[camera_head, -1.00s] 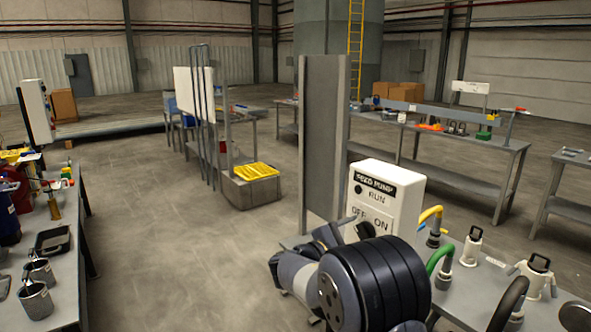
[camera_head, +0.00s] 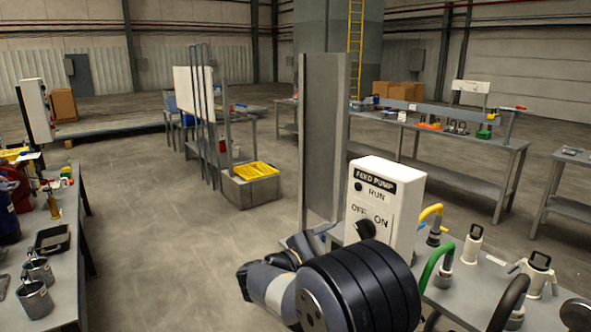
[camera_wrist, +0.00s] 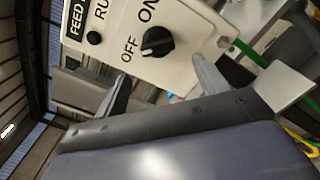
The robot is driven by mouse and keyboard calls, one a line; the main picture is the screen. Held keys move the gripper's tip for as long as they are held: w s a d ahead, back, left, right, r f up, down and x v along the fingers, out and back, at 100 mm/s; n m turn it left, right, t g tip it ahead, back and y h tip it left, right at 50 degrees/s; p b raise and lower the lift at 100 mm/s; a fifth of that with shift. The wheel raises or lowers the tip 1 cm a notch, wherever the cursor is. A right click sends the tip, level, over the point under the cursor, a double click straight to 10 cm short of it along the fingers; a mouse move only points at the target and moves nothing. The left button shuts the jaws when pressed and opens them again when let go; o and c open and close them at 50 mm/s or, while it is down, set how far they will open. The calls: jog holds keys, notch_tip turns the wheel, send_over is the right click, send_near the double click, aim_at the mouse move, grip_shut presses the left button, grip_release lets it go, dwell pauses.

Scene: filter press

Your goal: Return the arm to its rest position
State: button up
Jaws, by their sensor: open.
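My gripper (camera_wrist: 162,85) is open and empty, its two grey fingers apart in the wrist view. The white feed pump box (camera_head: 382,200) stands upright, with RUN, OFF and ON lettering. Its black rotary knob (camera_wrist: 157,42) sits beyond my fingertips, and no finger appears to touch it. I cannot tell for sure which label the knob points at. In the head view my bulky dark arm crosses the bottom centre in front of the box's lower left, and my fingers are mostly hidden behind it.
A bench with hose fittings (camera_head: 472,246) is at the right, with green and yellow hoses near the box. A grey upright post (camera_head: 320,140) stands behind the box. A bench with metal cups (camera_head: 36,298) is at the left. Open floor (camera_head: 165,235) lies between.

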aim_at(358, 229)
jog(key=w+d+m+b, duration=0.1)
jog(key=d+m, duration=0.1)
jog(key=m, duration=0.1)
jog(key=w+d+m+b, duration=0.1)
jog(key=w+m, duration=0.1)
jog(key=m, duration=0.1)
jog(key=w+d+m+b, duration=0.1)
jog(key=d+m, duration=0.1)
jog(key=m, duration=0.1)
jog(key=shift+w+d+r+m, duration=0.25)
jog(key=shift+d+r+m, duration=0.05)
jog(key=shift+m, duration=0.1)
jog(key=m, duration=0.3)
jog(key=shift+r+m, duration=0.2)
jog(key=shift+m, duration=0.2)
jog(key=m, duration=0.2)
jog(key=m+p, duration=0.1)
jog(key=m, duration=0.1)
jog(key=shift+s+d+r+m, duration=0.1)
jog(key=shift+r+m, duration=0.1)
jog(key=shift+m, duration=0.1)
jog(key=shift+v, duration=0.95)
jog(key=shift+s+a, duration=0.2)
jog(key=shift+a, duration=0.1)
jog(key=shift+s+d, duration=0.1)
